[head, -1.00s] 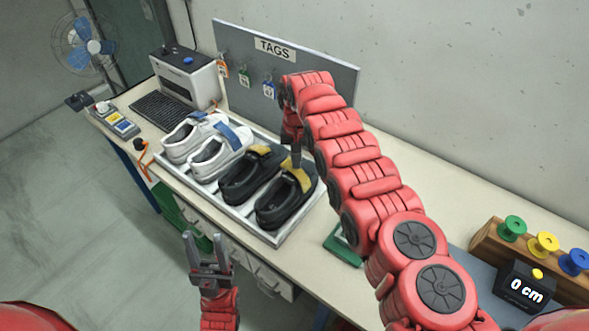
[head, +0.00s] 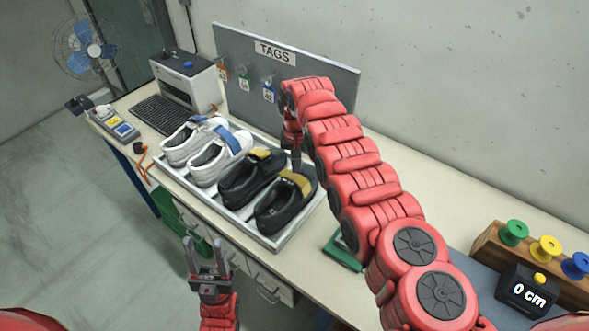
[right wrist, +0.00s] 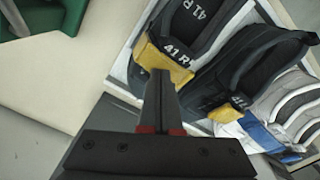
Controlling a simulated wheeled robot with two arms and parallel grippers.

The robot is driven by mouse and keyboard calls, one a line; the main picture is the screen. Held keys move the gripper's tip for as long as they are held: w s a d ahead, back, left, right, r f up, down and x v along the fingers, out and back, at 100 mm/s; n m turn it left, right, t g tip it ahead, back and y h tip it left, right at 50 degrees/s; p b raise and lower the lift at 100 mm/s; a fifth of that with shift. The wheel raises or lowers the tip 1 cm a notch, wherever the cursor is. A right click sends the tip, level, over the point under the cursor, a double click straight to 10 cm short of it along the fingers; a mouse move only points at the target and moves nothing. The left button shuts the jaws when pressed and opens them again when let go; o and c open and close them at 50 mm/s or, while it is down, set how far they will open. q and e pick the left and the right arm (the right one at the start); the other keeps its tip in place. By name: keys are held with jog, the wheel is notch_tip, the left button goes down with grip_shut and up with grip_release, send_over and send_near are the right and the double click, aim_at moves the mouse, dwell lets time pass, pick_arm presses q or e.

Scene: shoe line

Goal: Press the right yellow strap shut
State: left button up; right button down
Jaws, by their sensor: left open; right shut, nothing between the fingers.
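Two black shoes with yellow straps stand side by side in a tray (head: 285,243). The right black shoe (head: 272,222) has its right yellow strap (head: 297,184) lying across its top; the strap also shows in the right wrist view (right wrist: 186,80). I cannot tell whether it is pressed fully flat. My right gripper (head: 296,168) is shut and empty, pointing down with its tips at this strap. In the right wrist view, its closed fingers (right wrist: 160,82) overlap the strap's edge. The other black shoe (head: 243,184) has its yellow strap (head: 261,154) across it. My left gripper (head: 206,243) is open and empty, in front of the bench.
White shoes (head: 205,150) with blue straps share the tray, at the left. A tag board (head: 320,78) stands behind. A green object (head: 342,254) lies right of the tray. Spools (head: 544,248) and a "0 cm" display (head: 527,292) are at the far right.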

notch_tip(320, 180, up, 4)
jog(key=shift+f+p, duration=0.25)
jog(key=shift+p, duration=0.7)
notch_tip(320, 180, up, 4)
jog(key=shift+r+p, duration=0.1)
jog(key=shift+p, duration=0.25)
jog(key=shift+s, duration=0.1)
